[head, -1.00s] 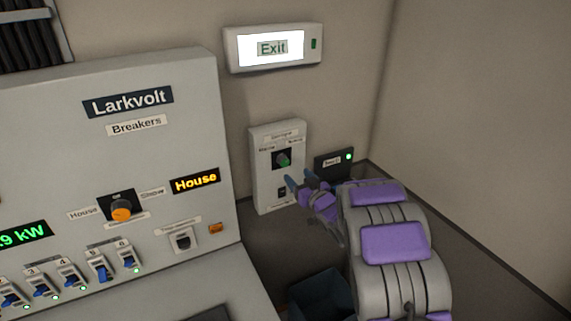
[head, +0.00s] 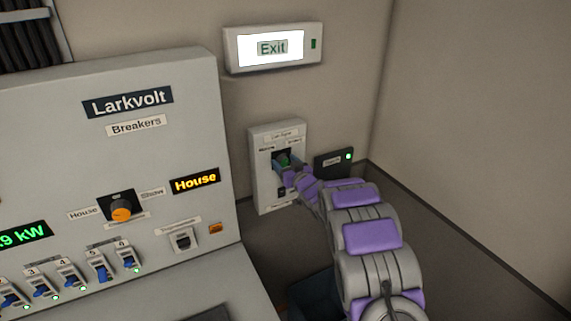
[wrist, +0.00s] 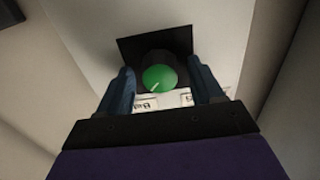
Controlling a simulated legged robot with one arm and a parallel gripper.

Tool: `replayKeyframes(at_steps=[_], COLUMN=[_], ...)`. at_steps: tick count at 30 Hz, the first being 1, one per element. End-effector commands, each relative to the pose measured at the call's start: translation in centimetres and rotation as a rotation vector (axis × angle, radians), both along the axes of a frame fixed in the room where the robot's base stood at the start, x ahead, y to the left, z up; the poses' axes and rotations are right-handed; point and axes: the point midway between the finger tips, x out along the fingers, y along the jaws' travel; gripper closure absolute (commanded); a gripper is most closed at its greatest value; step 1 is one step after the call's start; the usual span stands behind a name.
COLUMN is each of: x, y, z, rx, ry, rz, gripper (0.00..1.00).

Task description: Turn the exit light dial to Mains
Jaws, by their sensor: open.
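The exit light dial is a green round knob (wrist: 160,77) with a pale pointer line, set on a black square plate. In the head view the dial (head: 284,159) sits on a pale wall box (head: 263,188) below the lit Exit sign (head: 273,48). My gripper (head: 283,168) is at the front of the box, over the dial. In the wrist view my gripper's two blue fingers (wrist: 161,88) are apart, one on each side of the knob, with gaps visible. The labels beside the dial are too small or partly hidden to read surely.
The large Larkvolt breaker panel (head: 60,130) fills the left, with an orange dial (head: 121,210) and several blue switches. The wall at right is bare.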

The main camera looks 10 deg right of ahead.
Motion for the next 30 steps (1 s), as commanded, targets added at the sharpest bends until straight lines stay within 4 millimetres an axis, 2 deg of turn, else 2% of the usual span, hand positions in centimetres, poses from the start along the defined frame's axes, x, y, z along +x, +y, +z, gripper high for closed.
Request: replayKeyframes(at_steps=[4,21,30], x=[-0.01,-0.02,-0.03], y=[-0.01,-0.03,-0.06], z=[0.00,0.01,-0.08], rx=[0.000,0.000,-0.034], ry=[0.000,-0.001,-0.012], rz=[0.000,0.000,-0.001], gripper=[0.35,0.89,0.90])
